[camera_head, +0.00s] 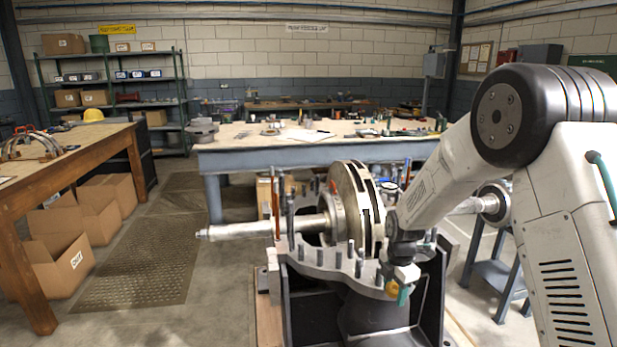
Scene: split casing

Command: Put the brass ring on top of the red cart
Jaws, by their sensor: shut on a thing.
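My gripper (400,291) is low over the front right flange of the split casing (335,274), beside its upright studs. It is shut on a small brass-yellow piece, which looks like the brass ring (392,289). The ring is small in the picture and partly covered by the fingers, so I cannot tell if it still touches the flange. I see no red cart in this view.
A rotor shaft (262,229) with a large wheel (350,205) lies across the casing. A blue-grey stand (494,272) is at the right, partly behind my arm. A long workbench (290,157) stands behind. Cardboard boxes (62,266) and a floor mat (150,262) are at the left.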

